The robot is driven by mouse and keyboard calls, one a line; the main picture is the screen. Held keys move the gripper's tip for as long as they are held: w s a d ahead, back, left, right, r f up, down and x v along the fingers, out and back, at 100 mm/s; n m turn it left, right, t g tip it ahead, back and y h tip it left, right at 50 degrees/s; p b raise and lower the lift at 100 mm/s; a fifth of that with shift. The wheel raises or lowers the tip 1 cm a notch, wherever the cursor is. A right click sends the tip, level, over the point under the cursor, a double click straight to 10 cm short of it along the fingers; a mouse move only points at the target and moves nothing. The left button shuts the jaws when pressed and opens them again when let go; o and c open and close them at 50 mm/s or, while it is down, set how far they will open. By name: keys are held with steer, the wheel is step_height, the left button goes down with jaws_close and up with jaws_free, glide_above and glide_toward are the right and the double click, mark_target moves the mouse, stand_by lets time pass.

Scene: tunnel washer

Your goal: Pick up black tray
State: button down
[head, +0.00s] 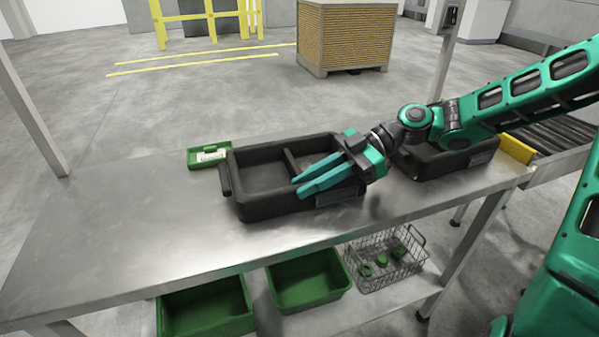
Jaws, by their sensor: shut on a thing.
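A black tray (263,208) with a divider and a handle on its left end sits on the metal table (140,235). My gripper (298,188) comes in from the right, with its green fingers over the right compartment and near wall of this tray. The fingers are close together and shut on the tray. The exact contact point is hard to see. The tray looks level, and I cannot tell whether it is clear of the table. A second black tray (432,172) stands further right, partly hidden behind my arm.
A small green box (208,154) with a white label lies behind the tray's left end. Green bins (310,280) and a wire basket (385,258) with green parts stand on the lower shelf. A roller conveyor (560,132) is at the right. The table's left side is clear.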

steer(key=shift+w+d+f, duration=0.15)
steer(key=shift+w, duration=0.1)
steer(key=shift+r, duration=0.25)
steer(key=r, duration=0.4)
steer(key=shift+s+a, duration=0.2)
steer(key=shift+a, duration=0.1)
steer(key=s+a+r, duration=0.6)
steer(key=a, duration=0.3)
steer(key=shift+a+r, duration=0.2)
steer(key=shift+r, duration=0.05)
steer(key=shift+s+a, duration=0.1)
steer(key=shift+s, duration=0.1)
